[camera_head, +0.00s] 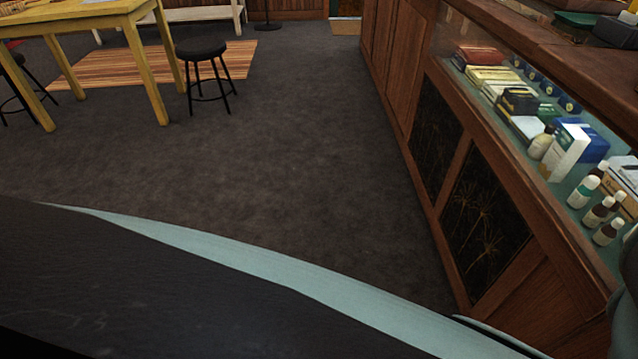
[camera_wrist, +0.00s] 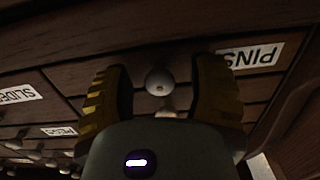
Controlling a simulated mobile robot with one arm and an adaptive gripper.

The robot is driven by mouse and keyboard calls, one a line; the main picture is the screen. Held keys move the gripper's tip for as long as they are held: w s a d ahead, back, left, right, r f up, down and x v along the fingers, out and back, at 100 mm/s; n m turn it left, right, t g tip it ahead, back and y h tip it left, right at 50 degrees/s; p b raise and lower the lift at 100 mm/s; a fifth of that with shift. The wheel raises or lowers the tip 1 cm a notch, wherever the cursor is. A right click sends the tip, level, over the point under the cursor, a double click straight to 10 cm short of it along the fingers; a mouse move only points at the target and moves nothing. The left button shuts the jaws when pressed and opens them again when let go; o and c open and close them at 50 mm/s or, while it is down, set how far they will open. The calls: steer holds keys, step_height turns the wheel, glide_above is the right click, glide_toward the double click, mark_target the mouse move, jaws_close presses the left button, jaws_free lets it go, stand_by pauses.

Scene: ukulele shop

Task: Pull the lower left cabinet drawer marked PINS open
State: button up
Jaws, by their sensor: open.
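In the wrist view, which shows the cabinet upside down, the white PINS label (camera_wrist: 250,56) is on a dark wooden drawer front (camera_wrist: 190,57) at the upper right. A pale round knob (camera_wrist: 159,80) is just left of the label. My gripper (camera_wrist: 160,70) is open, with one yellow and black finger on each side of the knob. Gaps show between the knob and both fingers. I cannot tell how deep the knob sits between them. The drawer front looks flush with the cabinet. The head view does not show the drawer or my gripper.
Other drawers, one with a SLIDES-like label (camera_wrist: 18,96), and several knobs lie left in the wrist view. In the head view, a glass-topped counter (camera_head: 530,215) runs along the right. A black stool (camera_head: 203,50) and yellow table (camera_head: 80,15) stand back left; carpet between is clear.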

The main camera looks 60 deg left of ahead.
jaws_close()
stand_by(0.3)
steer(key=shift+s+a+r, duration=0.1)
steer(key=shift+s+a+p, duration=0.15)
steer(key=shift+s+p, duration=0.05)
steer(key=shift+p, duration=0.15)
steer(key=p+v, duration=0.6)
steer(key=v, duration=2.5)
steer(key=shift+a+f, duration=0.15)
steer(key=shift+f, duration=0.15)
steer(key=shift+c, duration=0.6)
jaws_free()
steer(key=shift+o, duration=0.2)
steer(key=shift+r, duration=0.1)
